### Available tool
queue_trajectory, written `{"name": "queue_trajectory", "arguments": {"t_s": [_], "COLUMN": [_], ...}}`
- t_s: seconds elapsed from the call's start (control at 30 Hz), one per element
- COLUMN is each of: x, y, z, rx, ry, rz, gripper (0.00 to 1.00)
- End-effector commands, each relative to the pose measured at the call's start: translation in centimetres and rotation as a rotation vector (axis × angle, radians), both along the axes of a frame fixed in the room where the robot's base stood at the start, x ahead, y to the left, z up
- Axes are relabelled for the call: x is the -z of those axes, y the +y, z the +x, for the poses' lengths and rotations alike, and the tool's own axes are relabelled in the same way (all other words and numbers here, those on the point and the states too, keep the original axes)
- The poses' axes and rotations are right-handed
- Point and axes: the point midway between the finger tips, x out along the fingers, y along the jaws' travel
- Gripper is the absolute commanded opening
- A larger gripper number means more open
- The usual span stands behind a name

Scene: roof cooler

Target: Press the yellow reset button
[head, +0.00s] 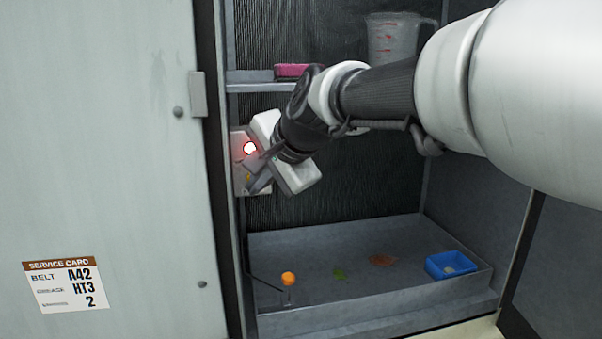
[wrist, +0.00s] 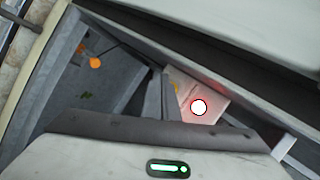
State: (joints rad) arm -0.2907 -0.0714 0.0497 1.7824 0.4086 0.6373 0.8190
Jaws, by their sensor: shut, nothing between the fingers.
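A pale control panel (head: 238,160) is on the left inner side of the open cabinet, with a lit red lamp (head: 249,148) on it. In the wrist view the panel (wrist: 214,96) and its glowing lamp (wrist: 198,107) also show. A small bit of yellow, which looks like the reset button (wrist: 175,86), shows at the panel's edge beside my fingers; most of it is hidden. My gripper (head: 260,180) is shut and empty, its fingertips at the lower part of the panel below the lamp. I cannot tell whether they touch the button.
A shelf (head: 255,88) above the panel holds a pink block (head: 292,71) and a clear measuring jug (head: 392,40). The tray (head: 320,252) below holds a blue box (head: 450,265) and leaves. An orange ball-topped item (head: 288,279) stands at its front. The cabinet door (head: 100,150) is at left.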

Motion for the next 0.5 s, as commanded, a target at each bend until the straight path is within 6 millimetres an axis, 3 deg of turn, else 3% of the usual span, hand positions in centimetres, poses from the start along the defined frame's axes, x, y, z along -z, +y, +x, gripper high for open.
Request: {"name": "queue_trajectory", "arguments": {"t_s": [0.2,0.5], "x": [0.0,0.05], "y": [0.31,0.34], "z": [1.25,1.35], "rx": [0.0,0.0], "ry": [0.0,0.0], "rz": [0.0,0.0], "gripper": [0.0,0.0]}}
